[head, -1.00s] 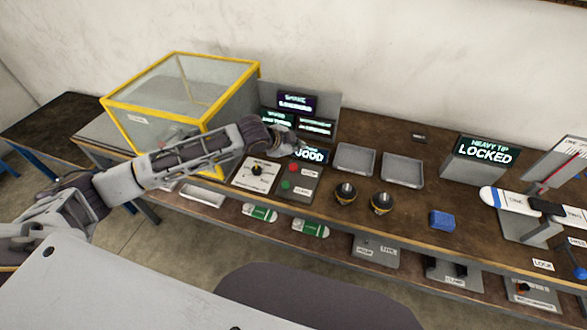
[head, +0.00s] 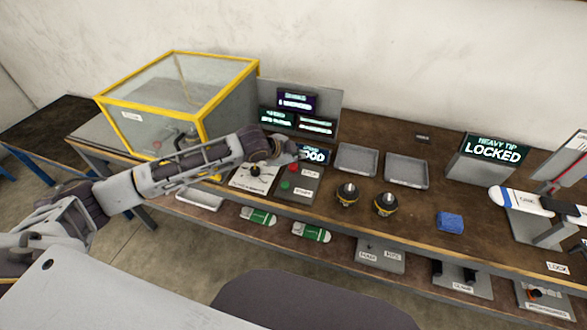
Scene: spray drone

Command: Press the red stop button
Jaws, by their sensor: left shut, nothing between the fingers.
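The red stop button (head: 294,168) sits on a small grey control panel (head: 298,192) on the bench, with a label to its right. A green button (head: 285,184) is nearer the front on the same panel. My left gripper (head: 291,154) is shut and empty. It hangs just behind and above the red button in the picture; I cannot tell whether it touches it. My left forearm crosses in front of the yellow-framed glass case. My right gripper is not in view.
A dial panel (head: 254,172) lies left of the buttons. Lit screens (head: 297,101) stand behind the gripper, and a small display (head: 315,155) is close beside it. Grey trays (head: 356,160) and two black-and-yellow knob-like parts (head: 347,194) stand to the right.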

